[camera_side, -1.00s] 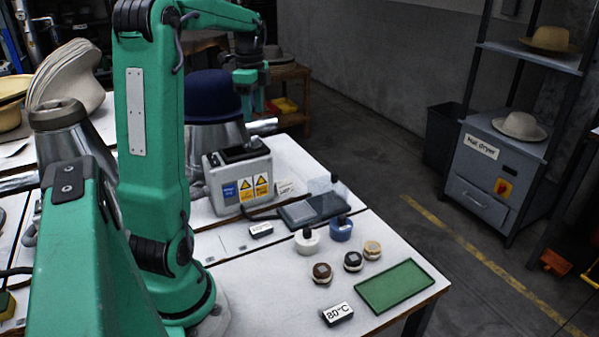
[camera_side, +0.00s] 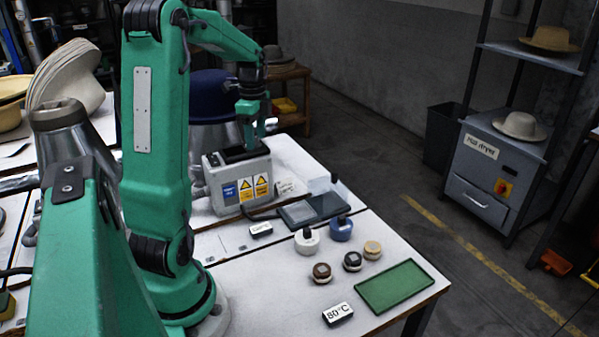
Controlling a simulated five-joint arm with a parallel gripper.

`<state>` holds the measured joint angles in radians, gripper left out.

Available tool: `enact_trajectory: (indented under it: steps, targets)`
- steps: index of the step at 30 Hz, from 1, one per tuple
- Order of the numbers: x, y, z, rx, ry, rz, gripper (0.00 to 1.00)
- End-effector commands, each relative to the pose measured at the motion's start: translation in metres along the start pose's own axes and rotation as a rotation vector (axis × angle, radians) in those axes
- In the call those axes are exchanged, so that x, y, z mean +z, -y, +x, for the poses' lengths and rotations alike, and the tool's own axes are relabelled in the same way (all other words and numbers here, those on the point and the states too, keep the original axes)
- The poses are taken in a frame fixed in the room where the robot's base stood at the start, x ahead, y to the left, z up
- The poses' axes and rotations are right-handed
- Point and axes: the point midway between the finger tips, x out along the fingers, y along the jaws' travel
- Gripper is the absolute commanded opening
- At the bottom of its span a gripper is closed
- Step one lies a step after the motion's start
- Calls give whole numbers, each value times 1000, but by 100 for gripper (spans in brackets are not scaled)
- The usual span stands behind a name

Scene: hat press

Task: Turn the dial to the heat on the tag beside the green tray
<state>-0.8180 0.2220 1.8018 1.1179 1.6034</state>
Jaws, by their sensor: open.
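The green tray (camera_side: 395,287) lies empty near the front right corner of the white table. The tag (camera_side: 338,314) beside it reads "80°C". A grey control box (camera_side: 239,186) with blue and yellow labels stands at the back; its dark top (camera_side: 232,154) is partly hidden behind my gripper, and I cannot make out the dial or its setting. My gripper (camera_side: 257,143) points down over the right part of the box top, open. I cannot tell whether its fingers touch anything there.
A second tag (camera_side: 261,229), too small to read, lies by a dark tray (camera_side: 316,207). Several small pots, such as a white one (camera_side: 306,243), stand nearby. A blue hat (camera_side: 211,90) on a metal press form is close behind the box.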

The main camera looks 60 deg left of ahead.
Motion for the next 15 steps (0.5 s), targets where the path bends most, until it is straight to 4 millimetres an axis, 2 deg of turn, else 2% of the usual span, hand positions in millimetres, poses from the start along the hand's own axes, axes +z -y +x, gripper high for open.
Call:
enact_trajectory:
  steps: [3,10,15]
  targets:
    - [0,0,0,0,0,0,53]
    - [0,0,0,0,0,0,8]
    - [0,0,0,0,0,-3,8]
